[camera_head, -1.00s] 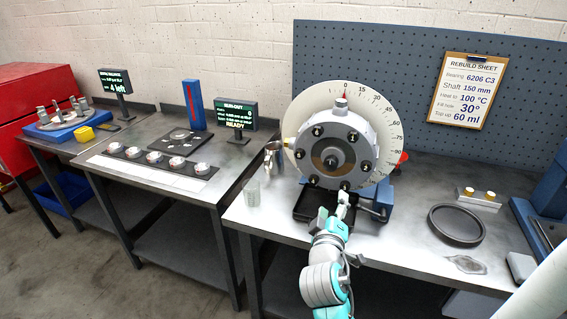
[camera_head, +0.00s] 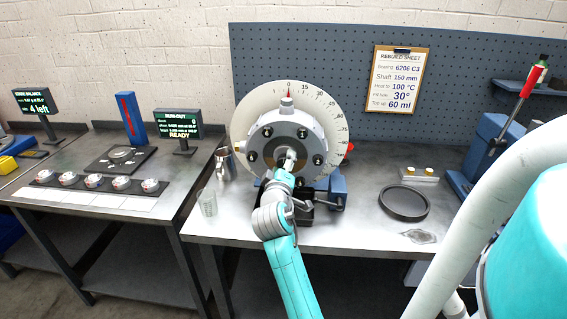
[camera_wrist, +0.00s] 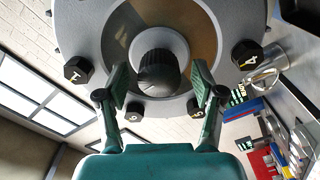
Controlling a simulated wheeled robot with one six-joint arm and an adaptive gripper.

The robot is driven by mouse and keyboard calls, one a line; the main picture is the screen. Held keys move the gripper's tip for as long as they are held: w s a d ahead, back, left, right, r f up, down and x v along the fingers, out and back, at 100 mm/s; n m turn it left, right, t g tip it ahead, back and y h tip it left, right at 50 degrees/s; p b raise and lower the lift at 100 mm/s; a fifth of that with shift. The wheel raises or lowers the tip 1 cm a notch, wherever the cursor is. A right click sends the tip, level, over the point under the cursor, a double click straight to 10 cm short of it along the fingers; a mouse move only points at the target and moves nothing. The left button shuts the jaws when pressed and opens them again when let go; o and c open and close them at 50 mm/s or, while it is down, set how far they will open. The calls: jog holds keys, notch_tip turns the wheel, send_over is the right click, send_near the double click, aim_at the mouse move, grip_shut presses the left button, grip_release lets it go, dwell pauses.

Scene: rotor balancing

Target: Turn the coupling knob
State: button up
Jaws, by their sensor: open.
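The coupling knob (camera_wrist: 158,70) is a black ribbed knob at the centre of the grey rotor housing (camera_wrist: 95,32). In the wrist view it lies between and just beyond the two fingertips of my gripper (camera_wrist: 160,85), which is open and empty. A gap shows on both sides of the knob. In the head view my gripper (camera_head: 289,158) is in front of the hub of the rotor housing (camera_head: 287,120) and hides most of the knob. The round degree dial (camera_head: 243,112) stands behind the housing, with a red pointer near 0.
Numbered black bolts (camera_wrist: 245,55) surround the knob. A metal jug (camera_head: 224,163) and a glass beaker (camera_head: 207,203) stand left of the housing. The bench front (camera_head: 350,240) is clear.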

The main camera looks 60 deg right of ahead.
jog(key=shift+w+d, duration=0.25)
jog(key=shift+d, duration=0.4)
jog(key=c, duration=1.2)
jog(key=shift+o, duration=0.2)
jog(key=shift+m, duration=2.9)
